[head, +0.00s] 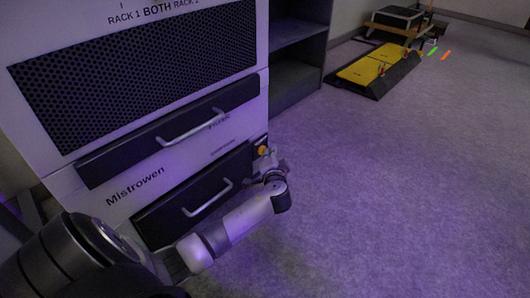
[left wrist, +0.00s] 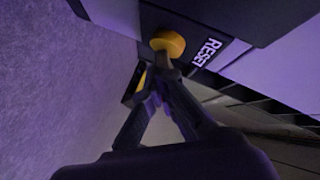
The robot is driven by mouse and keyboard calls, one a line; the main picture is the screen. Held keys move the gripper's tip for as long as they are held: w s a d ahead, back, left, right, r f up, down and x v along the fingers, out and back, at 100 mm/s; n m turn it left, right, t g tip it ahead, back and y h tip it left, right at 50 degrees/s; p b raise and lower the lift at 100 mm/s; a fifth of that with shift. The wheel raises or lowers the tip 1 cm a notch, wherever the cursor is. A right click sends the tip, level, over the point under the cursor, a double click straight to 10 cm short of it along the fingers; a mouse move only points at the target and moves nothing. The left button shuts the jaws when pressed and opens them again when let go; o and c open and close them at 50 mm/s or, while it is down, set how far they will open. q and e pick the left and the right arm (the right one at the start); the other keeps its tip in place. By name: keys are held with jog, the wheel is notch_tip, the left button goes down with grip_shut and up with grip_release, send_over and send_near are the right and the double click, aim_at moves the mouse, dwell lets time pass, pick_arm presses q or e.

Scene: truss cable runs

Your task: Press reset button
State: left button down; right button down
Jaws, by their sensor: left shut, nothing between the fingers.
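The reset button is an orange round knob (left wrist: 168,42) on a dark panel, beside a white "RESET" label (left wrist: 206,52) in the left wrist view. It also shows as a small orange spot at the cabinet's lower right corner in the head view (head: 263,151). My left gripper (left wrist: 163,66) is shut and empty, its fingertips right at the button's lower edge. I cannot tell whether they touch it or whether it is pressed in. In the head view the left gripper (head: 266,162) is small, just below the button. My right gripper is not in view.
The white cabinet (head: 120,178) marked "Mistrowen" has black drawers with metal handles (head: 207,198) close to my left arm. A dark shelf (head: 297,75) stands behind it. A yellow-and-black platform (head: 365,68) lies farther back. The carpet on the right is clear.

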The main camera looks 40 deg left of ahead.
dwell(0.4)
pick_arm(q)
jog(key=shift+s+d, duration=0.1)
jog(key=shift+d, duration=0.8)
jog(key=d, duration=0.5)
jog(key=shift+s, duration=0.2)
dwell(0.5)
